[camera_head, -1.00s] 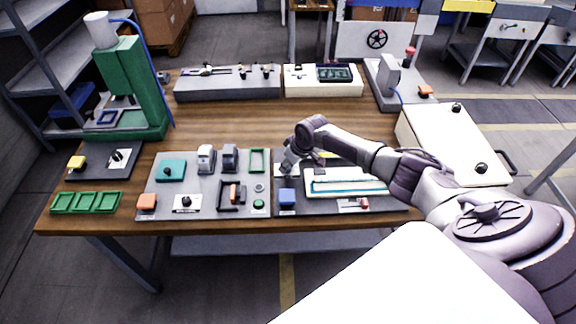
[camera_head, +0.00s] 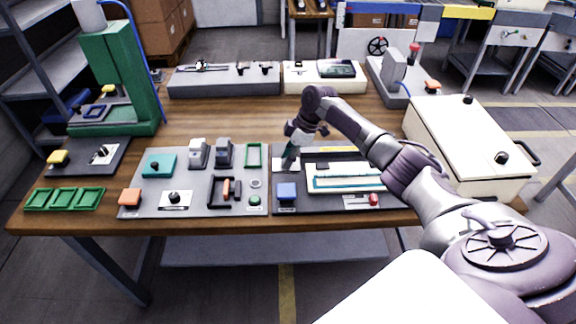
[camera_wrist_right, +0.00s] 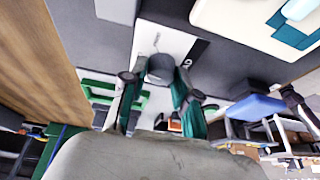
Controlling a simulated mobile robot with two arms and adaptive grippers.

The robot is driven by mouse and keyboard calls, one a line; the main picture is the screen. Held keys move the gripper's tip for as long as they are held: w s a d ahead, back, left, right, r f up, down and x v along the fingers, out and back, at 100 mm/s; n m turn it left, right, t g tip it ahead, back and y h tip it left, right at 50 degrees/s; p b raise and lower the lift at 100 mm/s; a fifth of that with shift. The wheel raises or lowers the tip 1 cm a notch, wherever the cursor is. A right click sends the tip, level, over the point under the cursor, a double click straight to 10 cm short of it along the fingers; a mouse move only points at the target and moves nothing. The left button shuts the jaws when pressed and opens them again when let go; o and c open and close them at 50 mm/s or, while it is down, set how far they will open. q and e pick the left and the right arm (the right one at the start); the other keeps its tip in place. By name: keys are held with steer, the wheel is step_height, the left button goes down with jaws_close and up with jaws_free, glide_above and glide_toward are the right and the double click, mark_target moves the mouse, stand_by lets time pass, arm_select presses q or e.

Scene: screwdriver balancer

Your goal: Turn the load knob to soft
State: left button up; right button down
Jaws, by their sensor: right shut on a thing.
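A dark round knob (camera_wrist_right: 160,68) stands on a white plate (camera_wrist_right: 163,38) in the right wrist view. My right gripper (camera_wrist_right: 157,88) has one finger on each side of the knob and is shut on it. In the head view, my right gripper (camera_head: 289,163) reaches down onto the white plate at the back left of the dark grey panel (camera_head: 330,205), hiding the knob there. The knob's markings are not readable, so I cannot tell its setting. My left gripper is not in view.
On the same panel are a blue block (camera_head: 286,191), a cream tray (camera_head: 345,190) and a red-handled slider (camera_head: 374,200). A grey panel (camera_head: 145,205) to the left carries several fixtures and another black knob (camera_head: 174,197). A cream box (camera_head: 470,145) stands at the right.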

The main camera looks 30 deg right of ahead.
steer(key=shift+n+g+b, duration=0.3)
steer(key=shift+n+b, duration=0.6)
steer(key=shift+n, duration=0.2)
steer(key=c, duration=0.9)
jaws_free()
steer(key=shift+o, duration=0.2)
steer(key=w+v, duration=0.1)
steer(key=v, duration=1.1)
steer(key=shift+s, duration=0.35)
steer(key=shift+d, duration=0.1)
